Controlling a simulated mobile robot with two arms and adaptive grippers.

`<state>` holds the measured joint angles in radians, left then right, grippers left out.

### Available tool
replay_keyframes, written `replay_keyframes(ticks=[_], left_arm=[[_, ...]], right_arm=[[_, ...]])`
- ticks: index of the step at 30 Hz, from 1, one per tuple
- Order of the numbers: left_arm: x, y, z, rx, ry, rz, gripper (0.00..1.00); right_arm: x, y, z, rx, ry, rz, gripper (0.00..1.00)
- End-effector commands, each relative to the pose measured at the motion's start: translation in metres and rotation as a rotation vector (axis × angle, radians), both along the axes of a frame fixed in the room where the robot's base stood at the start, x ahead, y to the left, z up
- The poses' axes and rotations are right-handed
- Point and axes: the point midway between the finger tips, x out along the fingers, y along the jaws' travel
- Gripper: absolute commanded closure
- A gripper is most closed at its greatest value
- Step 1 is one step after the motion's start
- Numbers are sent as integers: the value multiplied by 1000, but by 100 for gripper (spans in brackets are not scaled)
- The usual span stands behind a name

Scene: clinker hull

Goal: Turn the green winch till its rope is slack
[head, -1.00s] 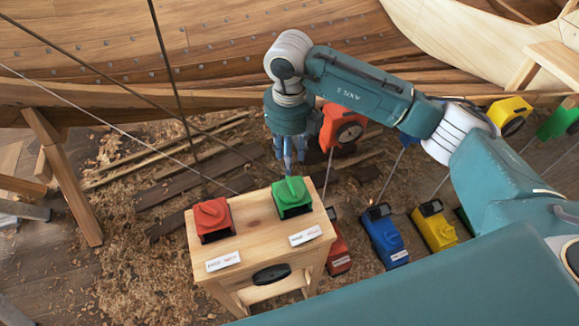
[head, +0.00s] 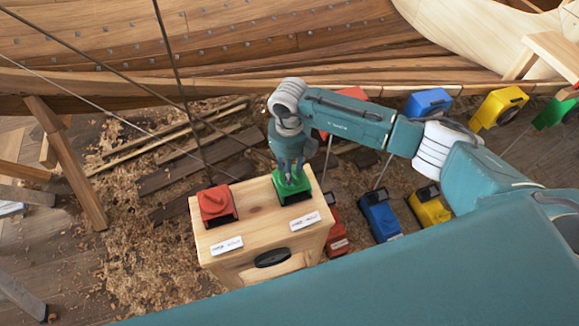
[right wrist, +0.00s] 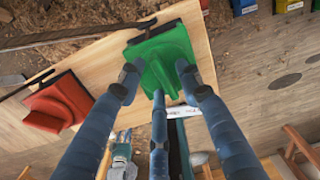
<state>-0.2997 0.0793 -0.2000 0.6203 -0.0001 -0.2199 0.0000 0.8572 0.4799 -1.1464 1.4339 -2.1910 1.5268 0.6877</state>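The green winch (head: 292,187) sits on the top right of a wooden stand (head: 258,222). It also shows in the right wrist view (right wrist: 172,52), with a raised ridge on its top. My right gripper (head: 291,172) points down over it; in the right wrist view its three fingers (right wrist: 158,85) are spread around the ridge, with gaps visible. Whether any finger touches it I cannot tell. Several taut-looking lines (head: 172,75) run down from the upper left towards the stand; which belongs to the green winch is unclear. My left gripper (right wrist: 122,140) shows small at the bottom of the right wrist view.
A red winch (head: 216,204) sits left of the green one on the stand. White labels (head: 306,221) lie before both. Blue (head: 379,216), yellow (head: 430,208) and red boxes stand on the floor to the right. The plank hull (head: 250,45) rises behind.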

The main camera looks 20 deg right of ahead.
Motion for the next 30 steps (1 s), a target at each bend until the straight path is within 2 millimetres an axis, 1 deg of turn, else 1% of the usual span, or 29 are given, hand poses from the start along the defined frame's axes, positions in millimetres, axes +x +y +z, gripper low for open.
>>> replay_keyframes(ticks=[2,3,5,6,8,15,20,26,30], left_arm=[[0,0,0,0,0,0,65],[0,0,0,0,0,0,65],[0,0,0,0,1,0,65],[0,0,0,0,1,0,65],[0,0,0,0,1,0,65],[-1,0,-1,0,1,0,65],[-1,0,-8,0,1,0,65],[-1,0,-26,0,1,0,65],[-1,0,-42,0,1,0,65]], right_arm=[[0,0,0,0,0,0,65],[0,0,0,0,0,0,69],[0,0,0,0,0,0,80],[0,0,0,0,0,0,88],[0,0,0,0,0,-1,100],[0,0,0,0,0,4,100],[0,0,-2,0,0,40,100],[0,0,-4,-1,-2,151,100],[0,1,-5,-1,-3,261,100]])
